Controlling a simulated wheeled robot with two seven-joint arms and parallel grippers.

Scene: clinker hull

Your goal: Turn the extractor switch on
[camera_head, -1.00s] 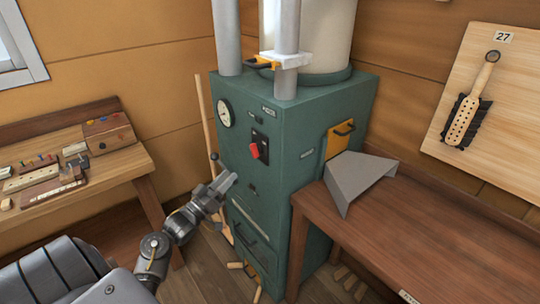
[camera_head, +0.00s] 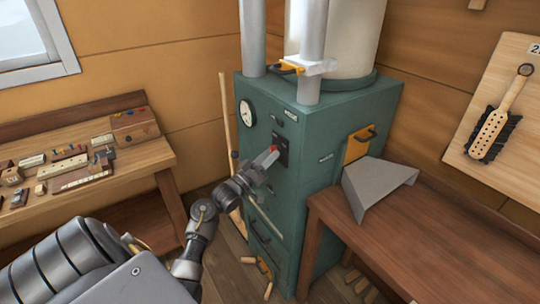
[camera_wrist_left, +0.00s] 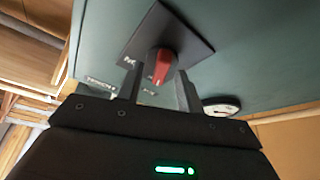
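The extractor (camera_head: 330,125) is a green cabinet with pipes on top. Its red rotary switch (camera_head: 275,149) sits on a black plate (camera_head: 281,142) on the front and is partly hidden by my left gripper (camera_head: 267,163) in the head view. In the left wrist view the red knob (camera_wrist_left: 162,68) shows on the dark plate (camera_wrist_left: 165,35), its pale mark towards the gripper. The left gripper (camera_wrist_left: 158,76) is open, one finger on either side of the knob's line. I cannot tell whether they touch it. My right gripper is out of view.
A round gauge (camera_head: 247,113) is left of the switch. A workbench with small blocks (camera_head: 70,170) stands at left. A brown table (camera_head: 420,235) with a grey folded sheet (camera_head: 375,187) stands at right. Wooden pieces (camera_head: 262,265) are low by the cabinet.

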